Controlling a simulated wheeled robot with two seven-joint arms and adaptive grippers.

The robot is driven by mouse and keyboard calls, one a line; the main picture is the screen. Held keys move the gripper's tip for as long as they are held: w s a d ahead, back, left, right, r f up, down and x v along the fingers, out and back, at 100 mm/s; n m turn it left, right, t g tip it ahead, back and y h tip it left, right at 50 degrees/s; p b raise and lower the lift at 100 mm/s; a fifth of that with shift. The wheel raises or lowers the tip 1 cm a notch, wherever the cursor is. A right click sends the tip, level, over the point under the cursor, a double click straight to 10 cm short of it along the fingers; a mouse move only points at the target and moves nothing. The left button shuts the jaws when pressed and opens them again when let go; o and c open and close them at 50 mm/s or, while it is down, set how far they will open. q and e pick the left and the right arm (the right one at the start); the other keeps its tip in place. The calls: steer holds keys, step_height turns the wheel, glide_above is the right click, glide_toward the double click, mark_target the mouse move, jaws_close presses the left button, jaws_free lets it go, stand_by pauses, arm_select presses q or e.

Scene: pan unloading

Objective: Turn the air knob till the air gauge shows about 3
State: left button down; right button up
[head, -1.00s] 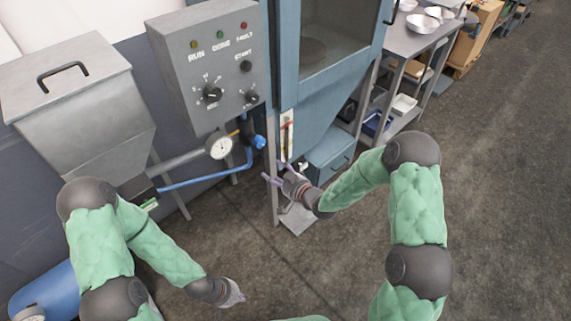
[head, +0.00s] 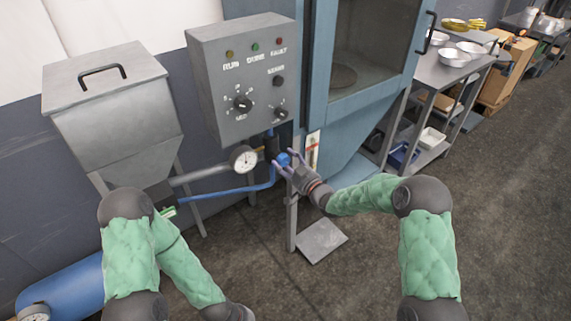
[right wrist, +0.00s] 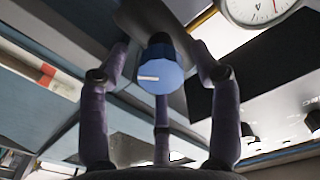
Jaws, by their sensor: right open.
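The blue air knob (head: 283,159) sits on the pipe fitting below the grey control box. The right wrist view shows its round face (right wrist: 160,77) with a white mark pointing left. My right gripper (head: 286,168) is at the knob in the head view. In the wrist view its open fingers (right wrist: 160,95) spread around the knob, with visible gaps at the sides; I cannot tell whether any finger touches it. The air gauge (head: 243,159) is just left of the knob; its dial is too small to read. In the wrist view the gauge (right wrist: 256,10) is cut off at the top.
The control box (head: 242,80) with lamps and dials hangs above the knob. A blue hose (head: 222,193) runs left below the gauge. The blue cabinet (head: 352,118) stands close right. A metal hopper (head: 112,105) is at left. A grey plate (head: 322,241) lies low below my right gripper.

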steer(key=shift+w+a, duration=0.2)
steer(key=shift+w, duration=0.1)
steer(key=c, duration=1.1)
steer(key=shift+f+n+b, duration=0.1)
steer(key=shift+n+b, duration=0.3)
steer(key=shift+b, duration=0.35)
steer(key=shift+c, duration=0.3)
steer(key=shift+n+b, duration=0.45)
steer(key=shift+n, duration=0.05)
steer(key=o, duration=1.2)
steer(key=shift+c, duration=0.2)
